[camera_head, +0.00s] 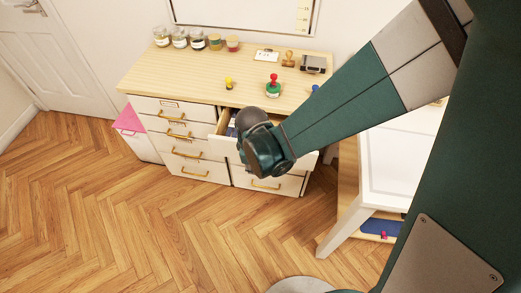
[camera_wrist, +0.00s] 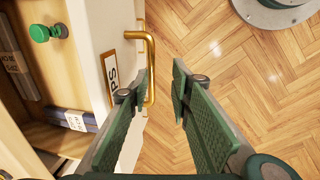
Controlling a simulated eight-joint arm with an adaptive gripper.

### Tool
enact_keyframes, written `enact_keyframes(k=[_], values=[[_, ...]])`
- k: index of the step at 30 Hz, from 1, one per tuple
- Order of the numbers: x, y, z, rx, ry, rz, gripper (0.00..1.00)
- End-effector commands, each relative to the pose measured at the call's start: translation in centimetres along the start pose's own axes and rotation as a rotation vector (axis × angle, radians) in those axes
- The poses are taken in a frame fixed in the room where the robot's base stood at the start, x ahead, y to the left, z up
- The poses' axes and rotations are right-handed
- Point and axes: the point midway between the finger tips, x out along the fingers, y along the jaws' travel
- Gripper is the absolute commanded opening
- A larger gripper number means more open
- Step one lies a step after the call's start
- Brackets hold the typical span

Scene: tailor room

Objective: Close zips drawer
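An open drawer (camera_head: 222,147) sticks out from the upper right column of the wooden-topped cabinet in the head view, largely hidden by my arm. In the wrist view its white front (camera_wrist: 95,25) has a gold handle (camera_wrist: 151,60) and a label (camera_wrist: 110,78), only partly readable, so I cannot confirm it says zips. My gripper (camera_wrist: 156,92) is open, its green fingers apart with nothing held. The left finger is at the drawer front, overlapping the label and lower handle; contact is unclear. The right finger is over the floor. My fingers are hidden in the head view.
Inside the open drawer lie dark labelled packs (camera_wrist: 72,119) and a green knob-like item (camera_wrist: 48,32). Jars (camera_head: 180,38) and stamps (camera_head: 273,87) stand on the cabinet top (camera_head: 190,80). A white table (camera_head: 395,165) is at right. The floor in front is clear.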

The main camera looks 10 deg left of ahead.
Motion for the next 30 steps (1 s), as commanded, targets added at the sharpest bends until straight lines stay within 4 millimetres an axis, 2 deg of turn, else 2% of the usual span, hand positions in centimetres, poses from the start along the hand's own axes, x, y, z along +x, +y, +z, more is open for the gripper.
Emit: enact_keyframes(k=[24,26,30], values=[[-2.1,-11.3,0.1,-0.003,0.001,-0.001,0.21],[-2.3,-12.0,0.1,-0.003,0.000,-0.001,0.21],[-3.6,-11.7,0.1,-0.001,0.000,-0.001,0.21]])
